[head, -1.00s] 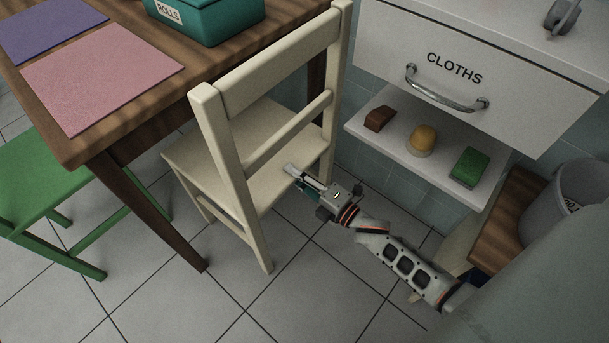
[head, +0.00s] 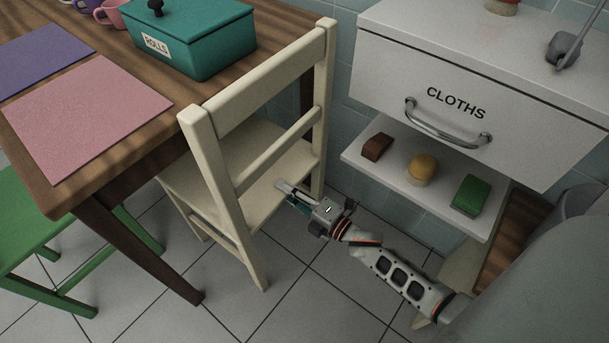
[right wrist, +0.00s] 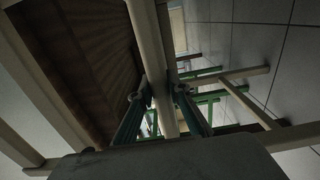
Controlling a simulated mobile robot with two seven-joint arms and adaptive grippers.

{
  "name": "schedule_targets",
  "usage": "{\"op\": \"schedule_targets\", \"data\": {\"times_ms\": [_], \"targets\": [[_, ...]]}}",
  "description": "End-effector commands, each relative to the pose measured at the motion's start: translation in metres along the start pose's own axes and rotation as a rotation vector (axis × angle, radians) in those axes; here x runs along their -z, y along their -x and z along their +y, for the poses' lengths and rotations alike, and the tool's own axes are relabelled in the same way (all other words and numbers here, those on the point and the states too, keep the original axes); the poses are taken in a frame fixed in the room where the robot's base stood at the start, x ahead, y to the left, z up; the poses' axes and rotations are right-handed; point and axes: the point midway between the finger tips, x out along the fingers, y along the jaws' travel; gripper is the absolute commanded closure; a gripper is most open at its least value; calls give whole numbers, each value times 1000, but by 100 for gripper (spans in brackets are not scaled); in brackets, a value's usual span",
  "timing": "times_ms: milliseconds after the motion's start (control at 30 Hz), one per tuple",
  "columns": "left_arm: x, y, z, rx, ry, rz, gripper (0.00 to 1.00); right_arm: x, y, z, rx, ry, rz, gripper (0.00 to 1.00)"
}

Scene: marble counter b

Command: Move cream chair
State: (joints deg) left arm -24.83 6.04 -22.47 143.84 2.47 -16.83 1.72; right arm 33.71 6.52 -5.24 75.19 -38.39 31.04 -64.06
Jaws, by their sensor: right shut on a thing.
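The cream chair (head: 222,140) stands upright at the wooden table (head: 150,85), its back toward me and its seat partly under the tabletop. My right gripper (head: 285,188) reaches in from the right at seat height, between the chair's back posts. In the right wrist view, my right gripper (right wrist: 161,92) has its fingers on both sides of a cream bar of the chair (right wrist: 148,45), shut on it. Which bar this is, I cannot tell. My left gripper is not in view.
A green chair (head: 35,235) stands at left by the table leg (head: 150,250). A white CLOTHS drawer unit (head: 470,75) stands at right, its shelf (head: 400,178) holding several small items. A teal ROLLS box (head: 190,45) is on the table. Tiled floor shows in front.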

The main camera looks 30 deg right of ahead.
Motion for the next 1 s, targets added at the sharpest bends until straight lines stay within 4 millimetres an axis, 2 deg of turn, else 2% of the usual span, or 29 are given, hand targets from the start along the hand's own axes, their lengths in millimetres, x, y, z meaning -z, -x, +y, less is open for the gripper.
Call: {"op": "schedule_targets", "data": {"times_ms": [33,67,100,167,700,1000], "targets": [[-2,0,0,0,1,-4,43,-3,5,-10,20,4,-7,100],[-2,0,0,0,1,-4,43,-3,5,-10,20,4,-7,100],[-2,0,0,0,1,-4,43,-4,5,-10,20,4,-7,80],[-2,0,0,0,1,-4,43,-3,5,-9,19,4,-7,65],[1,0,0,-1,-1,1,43,-2,1,0,1,3,-2,64],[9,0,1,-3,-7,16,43,-2,36,2,0,4,-2,64]]}}
